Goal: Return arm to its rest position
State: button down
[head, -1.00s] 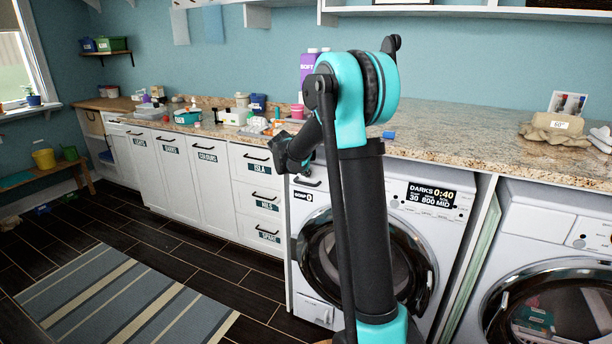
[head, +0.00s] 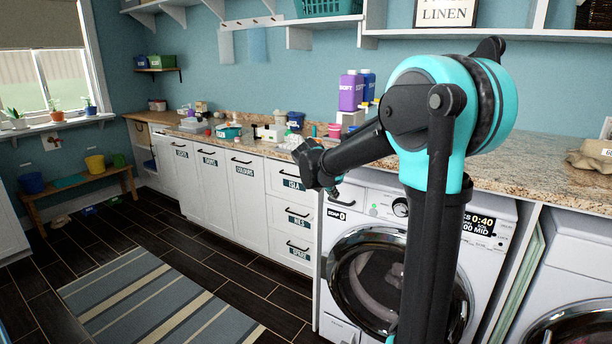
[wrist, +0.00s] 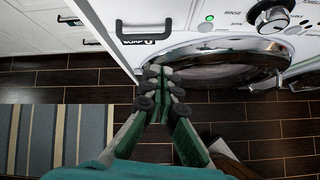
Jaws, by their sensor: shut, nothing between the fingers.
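My gripper shows in the wrist view (wrist: 160,75), with its fingertips together and nothing between them. It points down over the dark floor in front of the washing machine. In the head view my gripper (head: 310,165) is at the end of my bent arm, in front of the white drawers and left of the washer's top. The arm's elbow is raised at the right of the picture. The fingertips are hard to make out in the head view.
The washer (head: 365,260) stands close behind my arm, with its soap drawer handle (wrist: 145,30) near the gripper. White cabinets (head: 215,190) run left under the granite counter (head: 545,165). Detergent bottles (head: 351,92) stand on the counter. A striped rug (head: 150,300) lies on open floor.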

jog(key=s+d+f+m+g+y, duration=0.1)
jog(key=s+f+m, duration=0.4)
jog(key=s+m, duration=0.3)
jog(key=s+d+f+m+y, duration=0.1)
jog(key=s+f+m, duration=0.5)
jog(key=s, duration=0.8)
jog(key=s+d+f+m+g+y, duration=0.1)
jog(key=s+f+m+y, duration=0.2)
jog(key=s+f+m, duration=0.3)
jog(key=s+m, duration=0.5)
jog(key=m, duration=0.1)
jog(key=shift+d+f+g, duration=0.25)
jog(key=shift+d+g, duration=0.05)
